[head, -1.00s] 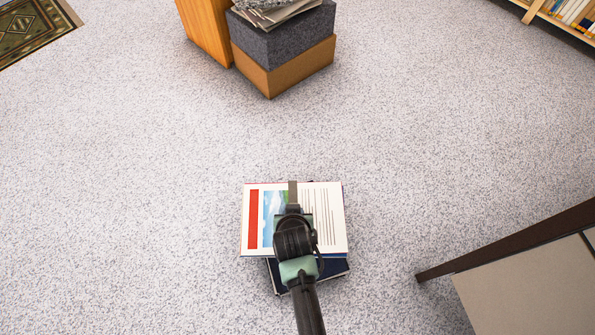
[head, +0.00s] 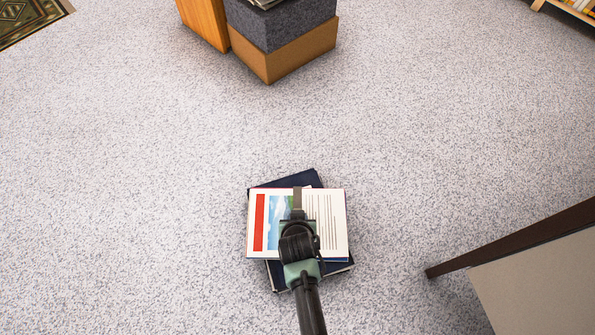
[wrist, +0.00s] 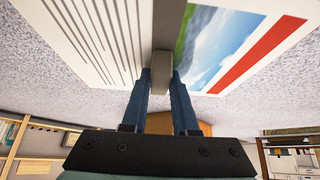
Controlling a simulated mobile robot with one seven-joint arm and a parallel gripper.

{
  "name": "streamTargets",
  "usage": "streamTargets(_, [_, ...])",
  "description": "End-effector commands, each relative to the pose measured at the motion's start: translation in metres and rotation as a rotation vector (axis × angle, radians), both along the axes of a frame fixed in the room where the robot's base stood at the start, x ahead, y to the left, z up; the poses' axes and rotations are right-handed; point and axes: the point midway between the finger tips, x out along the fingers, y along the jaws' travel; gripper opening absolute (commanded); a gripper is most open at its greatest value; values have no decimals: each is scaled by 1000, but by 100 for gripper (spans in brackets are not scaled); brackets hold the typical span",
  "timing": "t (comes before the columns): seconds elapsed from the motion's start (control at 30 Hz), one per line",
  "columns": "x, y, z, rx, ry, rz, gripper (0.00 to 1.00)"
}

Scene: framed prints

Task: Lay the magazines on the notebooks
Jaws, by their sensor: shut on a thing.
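The magazines (head: 330,215) show in the head view as a white cover with a red bar, a sky picture and lines of text. A grey band runs across their middle. My gripper (head: 297,212) is over them and shut on the band; in the wrist view its blue fingers (wrist: 161,85) close on the band beneath the cover (wrist: 95,30). The dark blue notebooks (head: 285,181) show beyond and below the magazines' edges, turned at an angle to them. The magazines overlap most of the notebooks; whether they touch is hidden.
A brown and dark grey box stack (head: 285,40) stands on the floor at the back, beside an orange wooden piece (head: 204,22). A dark-edged piece of furniture (head: 530,275) is at the right. The speckled carpet (head: 120,190) around the notebooks is clear.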

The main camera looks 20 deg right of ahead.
Motion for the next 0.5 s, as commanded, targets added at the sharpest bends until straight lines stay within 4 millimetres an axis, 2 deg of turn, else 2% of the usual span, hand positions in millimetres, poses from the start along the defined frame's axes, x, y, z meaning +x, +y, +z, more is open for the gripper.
streamTargets(0.03, [2, -1, -6, -2, -7, 0, 0])
streamTargets(0.43, [2, -1, -8, -2, -7, 1, 0])
streamTargets(0.47, [1, 0, -9, -1, -2, 0, 29])
streamTargets(0.5, [1, 0, -9, -1, -2, 0, 36])
